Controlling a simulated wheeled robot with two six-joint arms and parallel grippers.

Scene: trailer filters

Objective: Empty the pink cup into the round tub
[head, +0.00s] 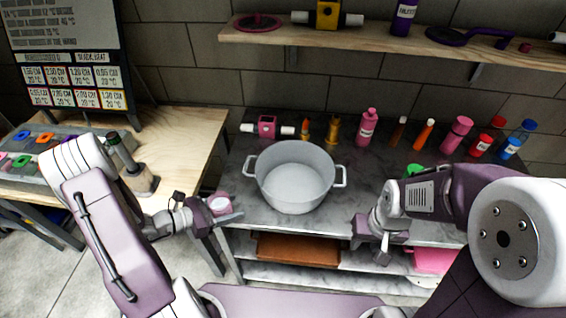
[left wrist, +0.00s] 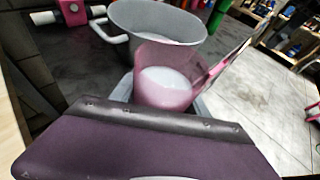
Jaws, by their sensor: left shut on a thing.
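The pink cup (head: 220,204) holds something white and stands nearly upright in my left gripper (head: 228,217), to the left of the tub. The cup also shows in the left wrist view (left wrist: 160,85), translucent pink with the white contents inside. The round tub (head: 296,176) is a light grey pot with two side handles, on the dark counter; it also shows behind the cup in the left wrist view (left wrist: 158,20). Its inside looks pale and empty. My left gripper is shut on the cup. My right gripper (head: 382,245) hangs at the counter's front edge, right of the tub; its fingers are unclear.
Several bottles, including a pink one (head: 367,127), stand along the back of the counter (head: 255,208). A wooden shelf (head: 370,48) runs above. A wooden table (head: 180,133) with a sign board (head: 68,57) stands at left. A brown box (head: 298,250) sits below.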

